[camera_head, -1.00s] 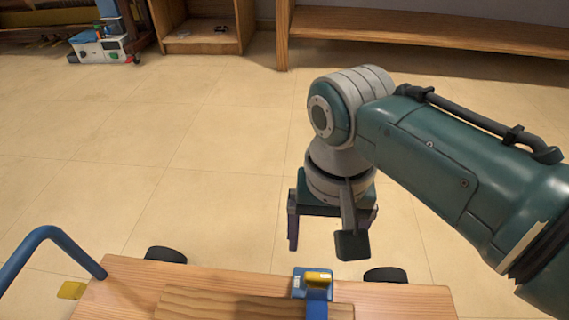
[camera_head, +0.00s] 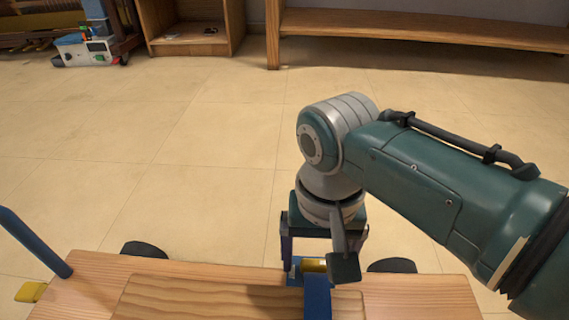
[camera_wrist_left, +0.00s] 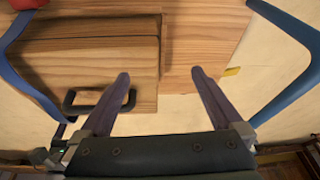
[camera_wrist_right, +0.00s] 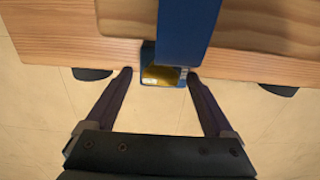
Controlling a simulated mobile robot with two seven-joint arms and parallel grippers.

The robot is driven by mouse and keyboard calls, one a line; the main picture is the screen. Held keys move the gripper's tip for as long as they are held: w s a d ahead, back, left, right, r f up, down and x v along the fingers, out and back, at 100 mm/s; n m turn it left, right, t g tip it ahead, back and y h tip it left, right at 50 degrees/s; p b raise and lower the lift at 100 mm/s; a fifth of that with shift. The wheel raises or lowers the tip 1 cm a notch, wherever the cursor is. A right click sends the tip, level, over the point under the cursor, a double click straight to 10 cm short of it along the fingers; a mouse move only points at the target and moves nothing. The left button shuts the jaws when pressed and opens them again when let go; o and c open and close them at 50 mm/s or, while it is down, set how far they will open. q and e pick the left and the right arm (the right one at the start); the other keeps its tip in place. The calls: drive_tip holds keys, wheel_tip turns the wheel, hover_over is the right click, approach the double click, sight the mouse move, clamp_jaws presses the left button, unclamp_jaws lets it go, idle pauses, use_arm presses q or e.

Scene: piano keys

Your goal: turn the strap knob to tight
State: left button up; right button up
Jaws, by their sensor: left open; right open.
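The yellow strap knob (camera_head: 313,265) sits in a blue bracket at the far edge of a wooden cart, at the end of a blue strap (camera_head: 317,298). My right gripper (camera_head: 320,256) points down at it, partly hiding it. In the right wrist view the knob (camera_wrist_right: 162,76) lies between the tips of my open right gripper (camera_wrist_right: 159,73), with a gap on the left and little or none on the right. My left gripper (camera_wrist_left: 160,75) is open and empty in the left wrist view, above or beside the cart's wooden top.
The wooden cart (camera_head: 90,290) has dark wheels (camera_head: 391,266) and a blue handle bar (camera_head: 35,243). A black handle (camera_wrist_left: 100,110) shows near my left gripper. Shelves (camera_head: 420,28) stand at the back. The floor between is clear.

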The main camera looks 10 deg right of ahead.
use_arm(q)
drive_tip(key=shift+a, duration=0.1)
use_arm(e)
drive_tip(key=shift+c, duration=1.3)
drive_tip(key=c, duration=1.1)
